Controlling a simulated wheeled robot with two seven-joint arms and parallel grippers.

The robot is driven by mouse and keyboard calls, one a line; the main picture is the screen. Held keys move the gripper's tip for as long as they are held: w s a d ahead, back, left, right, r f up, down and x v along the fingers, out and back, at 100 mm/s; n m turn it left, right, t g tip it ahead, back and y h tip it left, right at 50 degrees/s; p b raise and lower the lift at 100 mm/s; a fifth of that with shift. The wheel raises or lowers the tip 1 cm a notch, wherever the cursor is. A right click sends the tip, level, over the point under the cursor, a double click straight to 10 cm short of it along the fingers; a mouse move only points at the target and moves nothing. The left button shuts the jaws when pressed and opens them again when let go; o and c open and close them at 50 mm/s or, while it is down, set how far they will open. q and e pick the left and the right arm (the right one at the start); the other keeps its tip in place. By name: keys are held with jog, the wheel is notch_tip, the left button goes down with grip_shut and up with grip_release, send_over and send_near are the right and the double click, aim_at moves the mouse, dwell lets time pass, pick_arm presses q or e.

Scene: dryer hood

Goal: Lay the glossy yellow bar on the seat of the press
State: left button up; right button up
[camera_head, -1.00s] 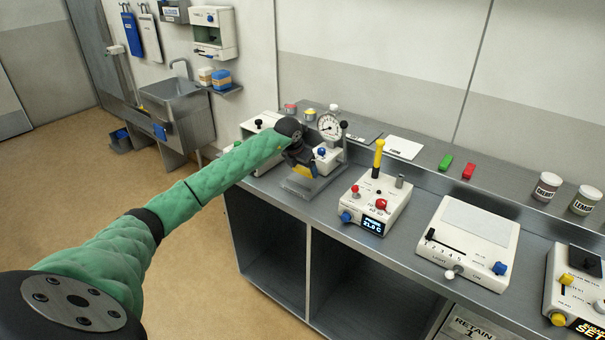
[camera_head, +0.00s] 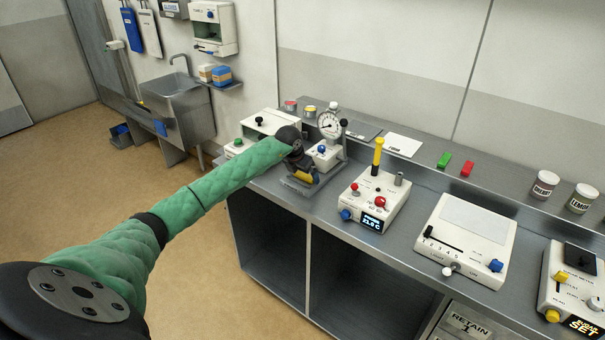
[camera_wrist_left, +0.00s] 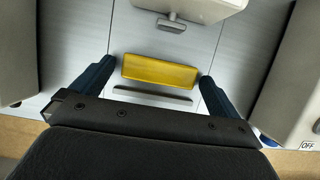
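The glossy yellow bar (camera_head: 307,177) is at the metal base of the press, partly hidden by my left gripper in the head view. In the left wrist view the bar (camera_wrist_left: 158,72) lies crosswise between the fingertips, over a grey metal surface with a low lip in front. My left gripper (camera_wrist_left: 157,75) points down with its fingers wide apart, one beyond each end of the bar, with a narrow gap at each end. The press (camera_head: 326,157) has a white body and a round gauge on top. Whether the bar rests flat on the seat cannot be told. My right gripper is not in view.
A white box with a black knob (camera_head: 259,122) stands left of the press. A white unit with a yellow-handled lever (camera_head: 377,158) stands to its right. Green (camera_head: 444,160) and red (camera_head: 467,168) blocks lie on the back ledge. The counter's front edge is close to the press.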

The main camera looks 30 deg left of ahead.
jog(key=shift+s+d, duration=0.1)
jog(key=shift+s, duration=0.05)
pick_arm(q)
jog(key=shift+r, duration=0.1)
jog(key=shift+r, duration=0.15)
jog(key=shift+b+v, duration=0.45)
jog(key=shift+v, duration=0.35)
jog(key=b+v, duration=0.3)
jog(key=v, duration=0.7)
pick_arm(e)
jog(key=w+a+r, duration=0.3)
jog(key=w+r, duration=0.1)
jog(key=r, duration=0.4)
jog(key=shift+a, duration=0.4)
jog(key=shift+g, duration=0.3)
